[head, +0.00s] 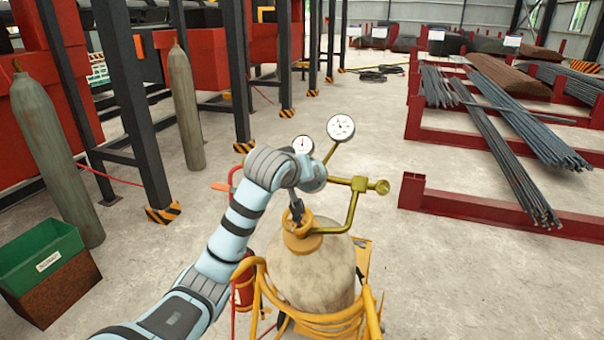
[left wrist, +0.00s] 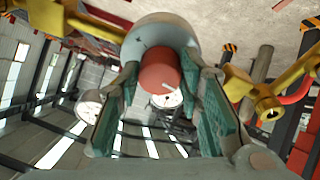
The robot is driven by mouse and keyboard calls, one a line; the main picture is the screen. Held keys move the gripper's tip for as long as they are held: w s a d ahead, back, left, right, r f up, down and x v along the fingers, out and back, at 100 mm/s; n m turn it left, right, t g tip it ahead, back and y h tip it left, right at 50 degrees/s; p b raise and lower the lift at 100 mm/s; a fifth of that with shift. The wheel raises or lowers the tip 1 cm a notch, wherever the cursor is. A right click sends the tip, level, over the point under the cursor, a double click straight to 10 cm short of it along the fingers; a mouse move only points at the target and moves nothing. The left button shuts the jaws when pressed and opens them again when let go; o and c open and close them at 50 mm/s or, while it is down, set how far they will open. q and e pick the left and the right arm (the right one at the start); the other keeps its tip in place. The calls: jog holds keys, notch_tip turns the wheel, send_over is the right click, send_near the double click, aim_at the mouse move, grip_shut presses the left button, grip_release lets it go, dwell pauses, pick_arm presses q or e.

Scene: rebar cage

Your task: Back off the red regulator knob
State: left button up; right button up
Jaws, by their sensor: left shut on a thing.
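The red regulator knob (left wrist: 158,70) shows in the left wrist view between the green-padded fingers of my left gripper (left wrist: 162,78). The fingers are closed on its sides. The brass regulator (head: 352,205) sits above a beige gas cylinder (head: 312,272). It carries two white dial gauges, one larger (head: 340,128) and one smaller (head: 303,145). My right gripper is not in view.
The cylinder stands in a yellow cart (head: 372,305) with a red extinguisher (head: 243,285) beside it. Two grey cylinders (head: 185,105) and a green bin (head: 42,255) stand left. Rebar (head: 515,130) lies on red racks right.

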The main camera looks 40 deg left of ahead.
pick_arm(q)
jog(key=n, duration=0.5)
jog(key=shift+d+f+y, duration=0.15)
jog(key=shift+y, duration=0.25)
jog(key=shift+w+n+g, duration=0.1)
jog(key=shift+n+g, duration=0.4)
jog(key=shift+n, duration=1.2)
jog(key=o, duration=1.2)
jog(key=shift+c, duration=0.2)
